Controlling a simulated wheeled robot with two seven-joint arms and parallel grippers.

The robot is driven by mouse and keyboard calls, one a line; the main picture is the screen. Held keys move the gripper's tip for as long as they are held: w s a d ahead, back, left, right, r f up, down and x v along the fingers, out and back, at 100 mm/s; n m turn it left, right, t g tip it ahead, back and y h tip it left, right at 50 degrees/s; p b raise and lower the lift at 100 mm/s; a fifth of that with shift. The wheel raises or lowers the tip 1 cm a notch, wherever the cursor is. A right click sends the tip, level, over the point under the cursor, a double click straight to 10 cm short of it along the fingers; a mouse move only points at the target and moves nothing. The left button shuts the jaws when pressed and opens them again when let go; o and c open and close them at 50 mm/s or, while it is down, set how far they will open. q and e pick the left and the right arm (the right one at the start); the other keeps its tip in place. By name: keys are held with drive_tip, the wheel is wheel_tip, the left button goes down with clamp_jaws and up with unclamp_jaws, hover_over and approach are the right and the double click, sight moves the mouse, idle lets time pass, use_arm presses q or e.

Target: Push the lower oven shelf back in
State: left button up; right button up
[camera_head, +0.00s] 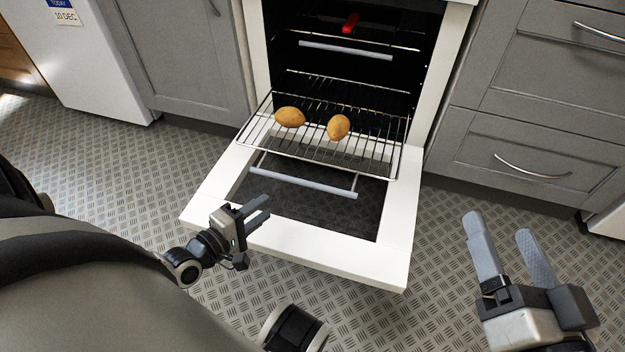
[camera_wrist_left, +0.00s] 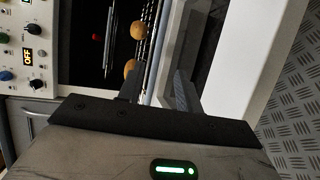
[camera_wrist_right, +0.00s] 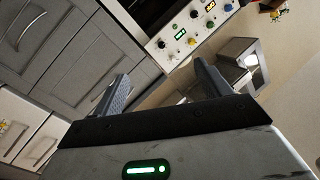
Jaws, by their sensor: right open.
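The lower oven shelf (camera_head: 260,135), a wire rack, sticks out of the oven above the open door. Two brown potatoes (camera_head: 290,117) (camera_head: 338,127) lie on it. A pale grey bar (camera_head: 302,182) sits in front of the shelf's front edge, joined by thin rods. My left gripper (camera_head: 266,208) is open and empty over the door's left part, in front of and below the bar, not touching the shelf. The left wrist view shows the potatoes (camera_wrist_left: 137,30) beyond its fingers. My right gripper (camera_head: 499,226) is open and empty, well right of the door.
The white-framed oven door (camera_head: 330,262) is folded down and juts over the floor. An upper shelf with its own bar (camera_head: 345,50) and a red object (camera_head: 350,23) is inside the oven. Grey drawers (camera_head: 540,150) stand to the right. The patterned floor is clear.

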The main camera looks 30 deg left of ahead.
sight(299, 183)
use_arm(q)
drive_tip(key=b+x, duration=0.5)
drive_tip(key=x, duration=0.9)
drive_tip(key=shift+d+f, duration=0.1)
drive_tip(key=shift+w+d, duration=0.1)
drive_tip(key=shift+w, duration=0.5)
clamp_jaws()
use_arm(e)
wheel_tip(299, 183, up, 10)
drive_tip(key=n+t+y, duration=0.4)
drive_tip(key=n+y, duration=0.2)
drive_tip(key=n, duration=0.4)
drive_tip(key=shift+d+y, duration=0.25)
drive_tip(key=shift+y, duration=0.15)
